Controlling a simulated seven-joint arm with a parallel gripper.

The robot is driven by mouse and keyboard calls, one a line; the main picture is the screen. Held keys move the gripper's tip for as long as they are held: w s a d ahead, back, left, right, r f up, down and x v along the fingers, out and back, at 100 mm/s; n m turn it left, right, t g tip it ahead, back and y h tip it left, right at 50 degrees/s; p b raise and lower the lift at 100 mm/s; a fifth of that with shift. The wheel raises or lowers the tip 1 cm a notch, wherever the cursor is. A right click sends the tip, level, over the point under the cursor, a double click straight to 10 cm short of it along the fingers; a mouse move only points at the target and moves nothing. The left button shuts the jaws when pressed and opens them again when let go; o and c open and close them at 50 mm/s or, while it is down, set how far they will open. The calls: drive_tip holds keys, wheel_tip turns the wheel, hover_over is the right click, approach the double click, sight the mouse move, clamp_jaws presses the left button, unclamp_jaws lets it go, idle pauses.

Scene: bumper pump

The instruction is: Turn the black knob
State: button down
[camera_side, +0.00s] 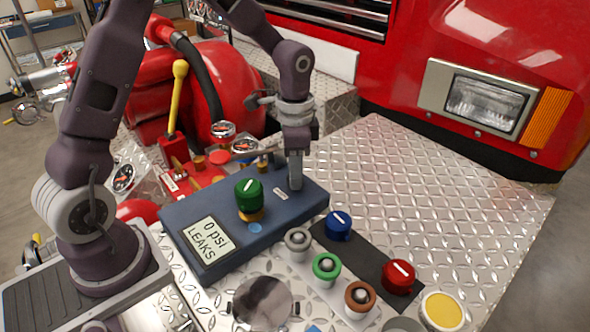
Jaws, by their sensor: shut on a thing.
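My gripper (295,184) points straight down at the right part of the blue box (215,263), with its fingertips at the box's top face. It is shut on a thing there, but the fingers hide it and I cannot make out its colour. No black knob shows clearly anywhere else in view. A green knob (249,192) with a white line stands on the same box, left of my gripper and apart from it. The box's display (208,237) reads "0 psi LEAKS".
A blue knob (338,225) and a red knob (399,276) sit on a black strip in front. Grey, green and brown ringed controls line the strip beside it. Red pump parts and a yellow-handled lever (176,95) stand behind. The metal plate (440,190) at right is clear.

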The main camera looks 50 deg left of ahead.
drive_tip(key=shift+m, duration=0.8)
drive_tip(key=c, duration=1)
unclamp_jaws()
wheel_tip(320, 180, up, 7)
drive_tip(key=shift+r, duration=0.1)
